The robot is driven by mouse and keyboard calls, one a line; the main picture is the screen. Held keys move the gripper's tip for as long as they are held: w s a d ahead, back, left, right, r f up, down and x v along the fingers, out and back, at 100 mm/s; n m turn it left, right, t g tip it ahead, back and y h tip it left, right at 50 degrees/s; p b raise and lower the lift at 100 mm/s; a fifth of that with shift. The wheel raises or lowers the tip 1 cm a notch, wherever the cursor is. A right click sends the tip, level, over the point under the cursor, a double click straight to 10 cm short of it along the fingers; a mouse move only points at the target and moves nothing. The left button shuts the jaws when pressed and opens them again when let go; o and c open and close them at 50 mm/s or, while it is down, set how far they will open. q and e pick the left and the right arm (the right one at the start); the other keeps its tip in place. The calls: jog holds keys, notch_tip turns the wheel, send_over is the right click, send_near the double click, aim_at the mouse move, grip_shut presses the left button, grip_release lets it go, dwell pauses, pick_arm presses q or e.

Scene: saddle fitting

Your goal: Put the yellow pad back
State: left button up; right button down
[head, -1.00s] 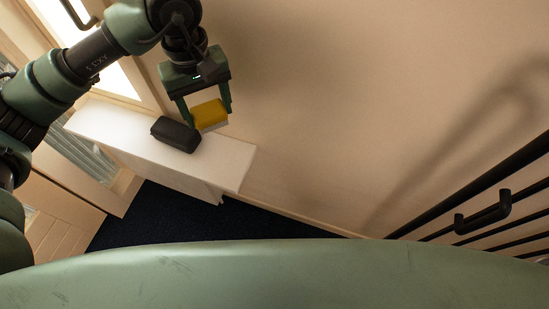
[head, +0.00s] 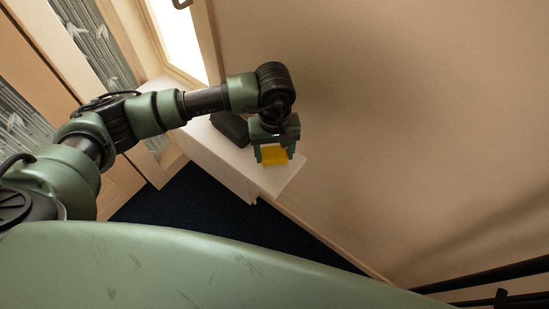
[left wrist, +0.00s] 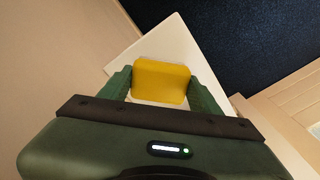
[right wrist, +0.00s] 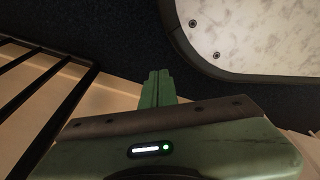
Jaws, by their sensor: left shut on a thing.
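The yellow pad (head: 274,155) is between the fingers of my left gripper (head: 274,152), which is shut on it. The pad also shows in the left wrist view (left wrist: 161,82), with a green finger on each side. It is over the right end of the white shelf (head: 289,178). I cannot tell whether the pad touches the shelf. My right gripper (right wrist: 158,86) has its fingers together with nothing visible between them; it is outside the head view.
A dark case (head: 229,128) lies on the shelf, partly behind my left arm. A plain wall runs along the shelf's right side. Dark carpet (head: 200,205) lies below. Black rails (head: 500,280) stand at the lower right, and also show in the right wrist view (right wrist: 45,60).

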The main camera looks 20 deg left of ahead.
aim_at(275, 159)
pick_arm(q)
notch_tip(275, 159, down, 3)
jog(key=shift+r, duration=0.1)
jog(key=shift+f, duration=0.3)
jog(key=o, duration=1)
jog(key=shift+o, duration=1)
pick_arm(e)
jog(key=shift+w+r, duration=0.6)
jog(key=shift+w, duration=0.1)
pick_arm(q)
notch_tip(275, 159, up, 12)
jog(key=shift+f+p, duration=0.25)
jog(key=shift+p, duration=0.05)
jog(key=shift+r, duration=0.3)
pick_arm(e)
jog(key=shift+s+d+f, duration=0.1)
jog(key=shift+s+f, duration=1)
jog(key=shift+s, duration=0.05)
